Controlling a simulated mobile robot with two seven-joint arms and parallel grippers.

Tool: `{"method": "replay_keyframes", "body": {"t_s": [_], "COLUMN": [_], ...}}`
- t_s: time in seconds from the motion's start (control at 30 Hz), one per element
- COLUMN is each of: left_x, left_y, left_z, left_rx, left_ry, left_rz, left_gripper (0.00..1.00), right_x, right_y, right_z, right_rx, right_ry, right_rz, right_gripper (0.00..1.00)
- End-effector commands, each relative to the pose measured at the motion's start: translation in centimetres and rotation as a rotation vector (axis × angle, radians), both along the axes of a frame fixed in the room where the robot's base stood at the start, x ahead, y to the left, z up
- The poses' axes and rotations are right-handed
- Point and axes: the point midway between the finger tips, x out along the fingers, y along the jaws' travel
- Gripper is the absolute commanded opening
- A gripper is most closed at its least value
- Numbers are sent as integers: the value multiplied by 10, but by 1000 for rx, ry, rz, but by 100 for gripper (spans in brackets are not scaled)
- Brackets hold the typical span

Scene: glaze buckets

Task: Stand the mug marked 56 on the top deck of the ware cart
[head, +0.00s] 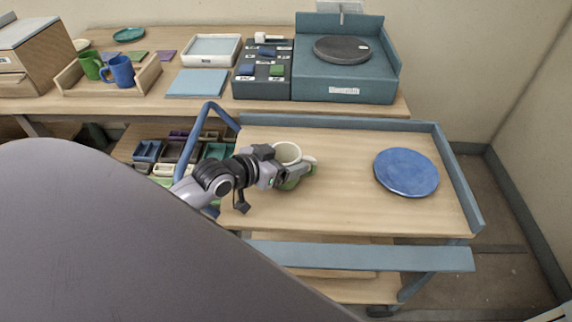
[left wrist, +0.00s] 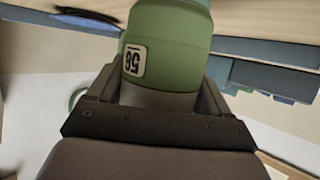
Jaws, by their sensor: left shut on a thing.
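The green mug marked 56 (left wrist: 165,45) fills the middle of the left wrist view, its label facing the camera. In the head view the mug (head: 288,154) shows a pale inside and a green lower body, partly hidden by my gripper. My left gripper (head: 285,177) is shut on it. The mug looks upright at the left part of the ware cart's wooden top deck (head: 340,200). I cannot tell whether its base touches the deck. My right gripper is not in view.
A blue plate (head: 406,172) lies at the right of the deck, with clear wood between it and the mug. A raised blue rim (head: 340,123) edges the deck. Behind stands a bench with a wooden tray (head: 150,76) holding a green mug (head: 90,65) and a blue mug (head: 122,71).

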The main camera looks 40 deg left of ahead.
Motion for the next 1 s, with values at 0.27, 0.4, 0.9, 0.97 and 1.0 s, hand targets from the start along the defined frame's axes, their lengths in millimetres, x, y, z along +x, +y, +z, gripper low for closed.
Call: {"method": "replay_keyframes", "body": {"t_s": [0.27, 0.4, 0.9, 0.97, 1.0], "left_x": [0, 0, -2, -6, -10], "left_y": [0, 0, 0, 1, 3], "left_z": [-15, -15, -16, -15, -13], "left_rx": [-1, -1, 0, 0, 0], "left_ry": [-5, -5, 0, 1, 1], "left_rz": [0, 0, 0, 0, 0], "left_gripper": [37, 37, 100, 100, 100], "right_x": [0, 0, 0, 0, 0], "right_y": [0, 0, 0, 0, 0], "right_z": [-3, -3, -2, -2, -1], "right_rx": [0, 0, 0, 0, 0], "right_ry": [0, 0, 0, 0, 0], "right_rz": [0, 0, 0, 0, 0], "right_gripper": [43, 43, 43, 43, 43]}}
